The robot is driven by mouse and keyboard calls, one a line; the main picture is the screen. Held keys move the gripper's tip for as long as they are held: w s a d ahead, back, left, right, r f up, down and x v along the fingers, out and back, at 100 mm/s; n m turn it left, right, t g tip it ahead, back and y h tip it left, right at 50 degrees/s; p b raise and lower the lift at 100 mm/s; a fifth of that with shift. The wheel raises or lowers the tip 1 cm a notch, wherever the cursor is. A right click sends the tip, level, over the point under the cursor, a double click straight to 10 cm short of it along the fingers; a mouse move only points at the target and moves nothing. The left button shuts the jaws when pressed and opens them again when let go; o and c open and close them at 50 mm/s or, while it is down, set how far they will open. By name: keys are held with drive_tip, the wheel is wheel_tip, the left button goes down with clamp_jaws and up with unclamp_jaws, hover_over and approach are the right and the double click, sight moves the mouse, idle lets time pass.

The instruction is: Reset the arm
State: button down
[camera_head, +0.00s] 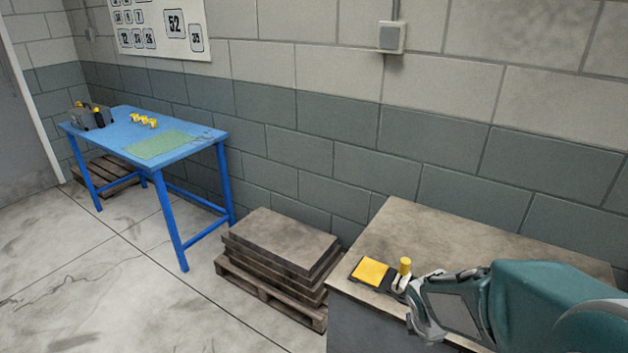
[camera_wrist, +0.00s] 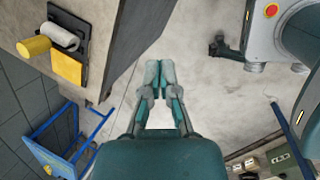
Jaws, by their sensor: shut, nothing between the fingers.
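My gripper (camera_head: 424,328) is in the lower right of the head view, at the front edge of the stone-topped bench (camera_head: 470,239). The teal arm comes in from the right and hides part of the bench. In the wrist view my gripper (camera_wrist: 159,67) has its two grey fingertips together with nothing between them. The fingers show against bare floor, beside the bench edge. In the wrist view the yellow pad (camera_wrist: 67,67) is at upper left.
A stack of slabs (camera_head: 282,238) on a pallet stands left of the bench. A blue table (camera_head: 190,148) with a green mat (camera_head: 160,144), yellow cups and a grey toolbox (camera_head: 91,117) is farther left. A block wall runs behind. The floor in front of the table is clear.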

drive_tip(key=s+a+r+m+t+y, duration=0.1)
drive_tip(key=s+a+r+m, duration=0.2)
drive_tip(key=s+r+m, duration=0.3)
drive_tip(key=s+a+r+m+t+y, duration=0.1)
drive_tip(key=s+a+r+m, duration=0.3)
drive_tip(key=r+m, duration=0.5)
drive_tip(key=shift+s+a+r+m+t+y, duration=0.35)
drive_tip(key=shift+s+m, duration=0.45)
drive_tip(key=shift+s, duration=0.6)
